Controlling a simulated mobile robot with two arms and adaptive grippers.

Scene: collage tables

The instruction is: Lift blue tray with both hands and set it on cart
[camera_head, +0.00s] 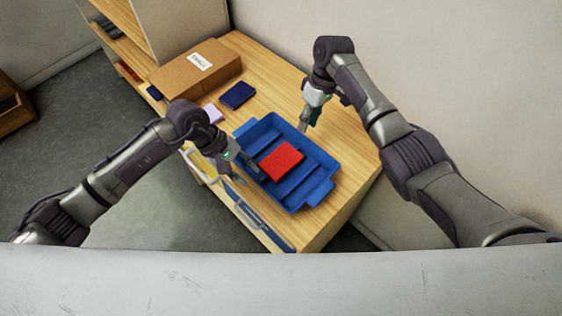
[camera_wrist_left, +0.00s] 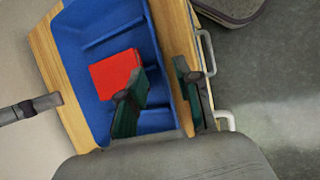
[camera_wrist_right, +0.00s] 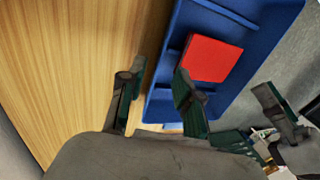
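The blue tray (camera_head: 318,190) sits on the wooden table and holds a flat red item (camera_head: 282,161). The tray also shows in the left wrist view (camera_wrist_left: 100,25) and the right wrist view (camera_wrist_right: 270,25). My left gripper (camera_head: 243,172) is open at the tray's near-left long side; in the left wrist view its fingers (camera_wrist_left: 160,90) appear on either side of the wall. My right gripper (camera_head: 307,120) is open at the opposite long side, its fingers (camera_wrist_right: 160,90) apart with the tray edge between them. Whether the fingers touch the tray is unclear. I cannot identify a cart.
The wooden table (camera_head: 345,150) has bare surface right of the tray. A cardboard box (camera_head: 180,78), a dark blue item (camera_head: 237,95) and a pale lilac item (camera_head: 213,113) lie toward the back left. Handles (camera_head: 250,212) stick out at the front. A wall stands behind.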

